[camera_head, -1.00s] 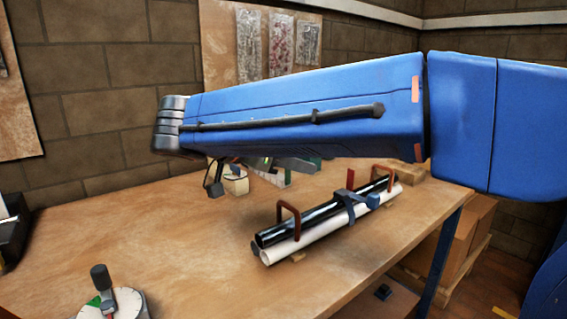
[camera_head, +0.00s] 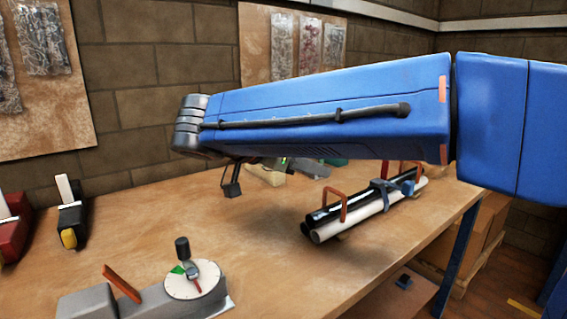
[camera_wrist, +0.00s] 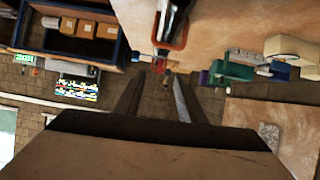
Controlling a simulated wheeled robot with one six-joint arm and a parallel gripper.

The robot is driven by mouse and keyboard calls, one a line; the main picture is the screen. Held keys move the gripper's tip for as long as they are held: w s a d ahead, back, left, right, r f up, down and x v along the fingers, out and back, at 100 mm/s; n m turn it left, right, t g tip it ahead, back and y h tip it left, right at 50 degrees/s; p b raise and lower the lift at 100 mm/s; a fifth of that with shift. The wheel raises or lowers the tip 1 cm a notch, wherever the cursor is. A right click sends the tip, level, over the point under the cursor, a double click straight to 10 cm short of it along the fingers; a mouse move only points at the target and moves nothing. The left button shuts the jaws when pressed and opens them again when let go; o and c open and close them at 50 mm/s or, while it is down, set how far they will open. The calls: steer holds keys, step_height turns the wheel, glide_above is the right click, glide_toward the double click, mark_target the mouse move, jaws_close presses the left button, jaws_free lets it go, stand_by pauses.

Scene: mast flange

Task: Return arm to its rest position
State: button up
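My blue arm crosses the upper middle of the head view, stretched out to the left above the workbench (camera_head: 150,235). In that view my gripper is mostly hidden behind and under the arm; a dark part hangs below it. In the wrist view my gripper (camera_wrist: 158,88) shows two dark fingers set apart, with nothing visibly held between them. A bundle of a black tube (camera_head: 350,204) and a white tube (camera_head: 345,223) lies on the bench below the arm, apart from it. A blue clamp (camera_head: 382,192) and orange handles (camera_head: 333,205) are on the bundle.
A grey device with a round dial (camera_head: 193,279) stands at the front left of the bench. A black and yellow tool (camera_head: 71,215) and a red one (camera_head: 14,230) stand farther left. Cardboard boxes (camera_head: 490,225) are beside the bench at right. The bench between dial and tubes is clear.

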steer(key=s+d+f+n+g+y, duration=0.2)
steer(key=s+d+f+n, duration=0.15)
steer(key=d+f, duration=0.4)
steer(key=s+d+f+n+g+y, duration=0.2)
steer(key=s+d+f, duration=0.2)
steer(key=d, duration=0.7)
steer(key=s+d+f+n+y, duration=0.2)
steer(key=s+f+y, duration=0.1)
steer(key=s+f, duration=0.3)
steer(key=s+d+f+n+t+y, duration=0.1)
steer(key=s+d+f+n+y, duration=0.1)
steer(key=s+f, duration=0.5)
steer(key=shift+d+f+n+y, duration=0.4)
steer(key=shift+f+n+y, duration=0.1)
steer(key=shift+y, duration=0.1)
